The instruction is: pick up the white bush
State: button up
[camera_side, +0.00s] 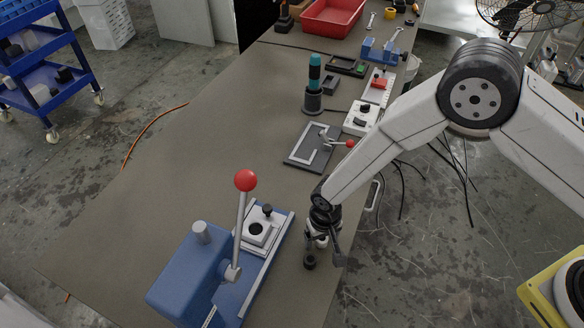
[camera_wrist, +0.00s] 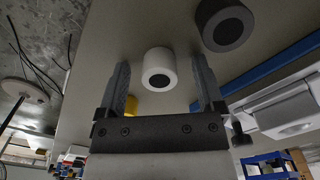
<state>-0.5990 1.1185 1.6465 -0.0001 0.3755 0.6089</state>
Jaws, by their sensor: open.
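The white bush (camera_wrist: 159,68) is a short white cylinder with a dark hole, standing on the table. In the wrist view it sits between the two fingertips of my gripper (camera_wrist: 161,72), with visible space on both sides. My gripper is open and empty. In the side view my gripper (camera_side: 323,250) is low over the table's right edge, and a bit of white shows by its fingers. I cannot tell there whether that is the bush, as the fingers cover most of it.
A dark grey bush (camera_wrist: 225,25) stands close to the white one; it also shows in the side view (camera_side: 309,262). A blue lever press (camera_side: 190,275) with a red knob stands left of my gripper. A flat fixture (camera_side: 300,158) lies behind. The table's left middle is clear.

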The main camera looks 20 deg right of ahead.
dwell(0.3)
grip_shut()
jog(key=shift+r, duration=0.15)
jog(key=shift+r, duration=0.8)
jog(key=s+d+r, duration=0.6)
jog(key=s+r, duration=0.5)
jog(key=s, duration=0.1)
jog(key=shift+s+d, duration=0.2)
jog(key=shift+d, duration=0.05)
dwell(0.4)
